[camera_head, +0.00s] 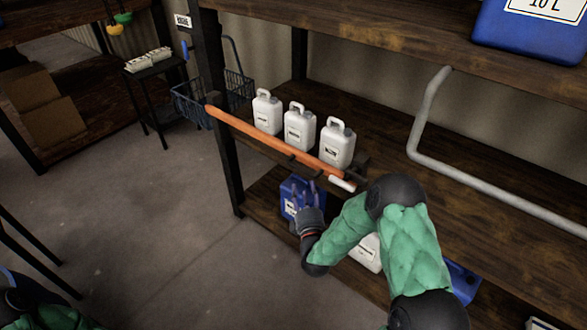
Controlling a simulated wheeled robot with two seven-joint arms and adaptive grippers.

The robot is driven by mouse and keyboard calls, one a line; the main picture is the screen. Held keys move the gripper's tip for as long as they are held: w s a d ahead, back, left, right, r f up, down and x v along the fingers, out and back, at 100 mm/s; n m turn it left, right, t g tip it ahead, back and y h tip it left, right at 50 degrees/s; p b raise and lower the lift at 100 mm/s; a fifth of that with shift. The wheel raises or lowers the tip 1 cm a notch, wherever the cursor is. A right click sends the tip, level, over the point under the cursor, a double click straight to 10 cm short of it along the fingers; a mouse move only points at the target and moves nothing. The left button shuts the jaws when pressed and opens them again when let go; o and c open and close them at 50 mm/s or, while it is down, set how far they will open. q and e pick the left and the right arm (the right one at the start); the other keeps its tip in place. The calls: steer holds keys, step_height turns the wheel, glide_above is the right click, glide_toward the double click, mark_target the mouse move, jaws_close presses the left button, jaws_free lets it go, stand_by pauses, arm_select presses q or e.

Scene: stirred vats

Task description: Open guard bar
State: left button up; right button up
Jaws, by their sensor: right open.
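The orange guard bar (268,138) runs along the front of the middle shelf, before three white jugs (299,128). It slopes down from a dark upright post at left to a short white end piece (342,184) at right. A dark bracket sits beside its right end. My right gripper (306,190) is open, pointing up, below the bar and left of the white end piece. It looks apart from the bar, with a blue container (290,203) behind it. My left gripper is out of view; only part of my left arm shows at the bottom left corner.
A grey bent pipe (417,125) crosses the shelf opening at right. A large blue container (530,28) stands on the top shelf. A white container is partly hidden behind my right arm. Open floor (150,225) lies at left.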

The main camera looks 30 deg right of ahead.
mark_target(301, 171)
steer(key=b+x, duration=0.1)
steer(key=x, duration=0.8)
steer(key=shift+w+d+b, duration=0.1)
steer(key=shift+w+b, duration=0.25)
jaws_close()
